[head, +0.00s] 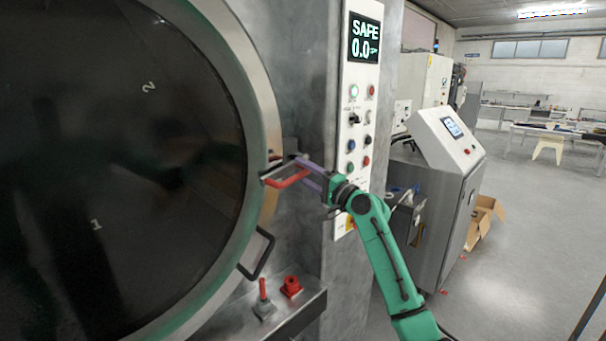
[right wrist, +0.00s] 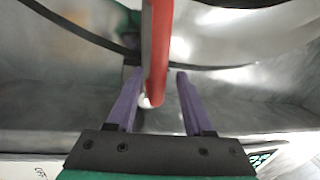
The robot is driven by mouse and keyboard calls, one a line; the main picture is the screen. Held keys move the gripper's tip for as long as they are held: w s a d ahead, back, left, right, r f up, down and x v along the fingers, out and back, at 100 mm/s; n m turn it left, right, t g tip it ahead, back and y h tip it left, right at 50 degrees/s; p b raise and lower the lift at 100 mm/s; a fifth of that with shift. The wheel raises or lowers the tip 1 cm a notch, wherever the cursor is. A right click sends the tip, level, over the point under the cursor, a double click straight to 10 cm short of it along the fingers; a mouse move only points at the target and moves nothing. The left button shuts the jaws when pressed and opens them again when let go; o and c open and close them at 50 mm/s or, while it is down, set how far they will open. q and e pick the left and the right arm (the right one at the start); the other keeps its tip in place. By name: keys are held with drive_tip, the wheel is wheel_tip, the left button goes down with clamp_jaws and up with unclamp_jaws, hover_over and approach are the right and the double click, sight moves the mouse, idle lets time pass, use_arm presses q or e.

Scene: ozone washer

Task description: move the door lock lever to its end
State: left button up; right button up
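The door lock lever (head: 287,180) has a red handle and sits at the right rim of the big round washer door (head: 120,160). My right gripper (head: 300,170) is at the lever's handle, its purple fingers pointing left toward the door. In the right wrist view, the red lever (right wrist: 157,55) runs down between the two spread fingers (right wrist: 160,73). It lies closer to the left finger, and a gap shows on its right. Whether the left finger touches it I cannot tell. My left gripper is not in view.
A black door handle (head: 260,254) is below the lever. A ledge (head: 300,308) beneath carries a red-handled valve (head: 264,292) and a red knob (head: 291,287). The control panel (head: 358,120), reading SAFE 0.0, stands close behind my right gripper. Open floor lies at right.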

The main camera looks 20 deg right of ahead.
drive_tip(key=shift+f, duration=0.1)
drive_tip(key=shift+s+f, duration=0.1)
drive_tip(key=b+v, duration=0.7)
drive_tip(key=v, duration=0.7)
drive_tip(key=shift+s+d, duration=0.1)
drive_tip(key=shift+d, duration=0.1)
